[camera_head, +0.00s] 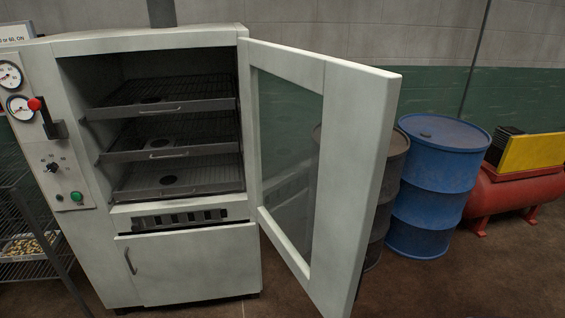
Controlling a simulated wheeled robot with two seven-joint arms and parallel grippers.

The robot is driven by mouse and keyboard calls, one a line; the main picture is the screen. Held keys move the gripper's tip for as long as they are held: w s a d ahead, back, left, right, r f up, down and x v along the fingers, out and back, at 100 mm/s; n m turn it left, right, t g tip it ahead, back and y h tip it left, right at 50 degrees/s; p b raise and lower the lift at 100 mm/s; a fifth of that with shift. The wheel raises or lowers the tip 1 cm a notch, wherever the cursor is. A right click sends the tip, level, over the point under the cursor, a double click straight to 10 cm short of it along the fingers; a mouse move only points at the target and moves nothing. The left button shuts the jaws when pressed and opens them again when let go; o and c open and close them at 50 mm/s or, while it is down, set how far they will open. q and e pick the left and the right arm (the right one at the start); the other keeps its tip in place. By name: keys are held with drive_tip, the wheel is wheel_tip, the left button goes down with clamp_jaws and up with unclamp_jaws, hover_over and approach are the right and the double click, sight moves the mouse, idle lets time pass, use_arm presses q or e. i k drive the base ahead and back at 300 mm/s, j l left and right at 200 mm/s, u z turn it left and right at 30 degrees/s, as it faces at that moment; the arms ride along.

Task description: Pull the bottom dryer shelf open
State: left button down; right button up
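A pale grey dryer cabinet (190,265) stands left of centre with its glass-paned door (355,130) swung wide open to the right. Inside are three wire shelves stacked one above another. The bottom shelf (205,177) lies inside the chamber, just above the vent panel. The middle shelf (200,148) and top shelf (205,105) sit above it, each with a small handle on its front bar. The bottom shelf's front bar is visible, but I cannot make out its handle clearly. Neither of my grippers shows in this view.
The open door reaches toward me on the right. A control panel (45,130) with gauges and a red-knobbed lever is at the left, beside a wire rack (15,195). A blue barrel (435,190), a dark barrel (385,200) and a red tank (505,190) stand right.

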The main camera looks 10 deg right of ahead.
sight(165, 185)
drive_tip(key=i+l+u, duration=0.15)
drive_tip(key=l+u, duration=0.3)
drive_tip(key=l, duration=0.75)
drive_tip(key=l+u, duration=0.45)
drive_tip(key=l, duration=0.7)
drive_tip(key=l+u, duration=0.1)
drive_tip(key=u, duration=0.25)
drive_tip(key=i+j+z, duration=0.1)
drive_tip(key=j+z, duration=0.4)
drive_tip(key=j, duration=0.15)
drive_tip(key=j+z, duration=0.5)
drive_tip(key=k+j+z, duration=0.1)
drive_tip(key=j+z, duration=0.4)
drive_tip(key=j, duration=0.25)
drive_tip(key=j+z, duration=0.3)
drive_tip(key=j, duration=0.7)
drive_tip(key=j+u, duration=0.1)
drive_tip(key=u, duration=0.35)
drive_tip(key=i+j+u, duration=0.1)
drive_tip(key=u, duration=0.3)
drive_tip(key=i+u, duration=0.1)
drive_tip(key=u, duration=0.35)
drive_tip(key=i+l+u, duration=0.1)
drive_tip(key=i+l, duration=0.15)
drive_tip(key=i+l+u, duration=0.1)
drive_tip(key=l, duration=0.35)
drive_tip(key=i+l+u, duration=0.15)
drive_tip(key=i+l, duration=0.2)
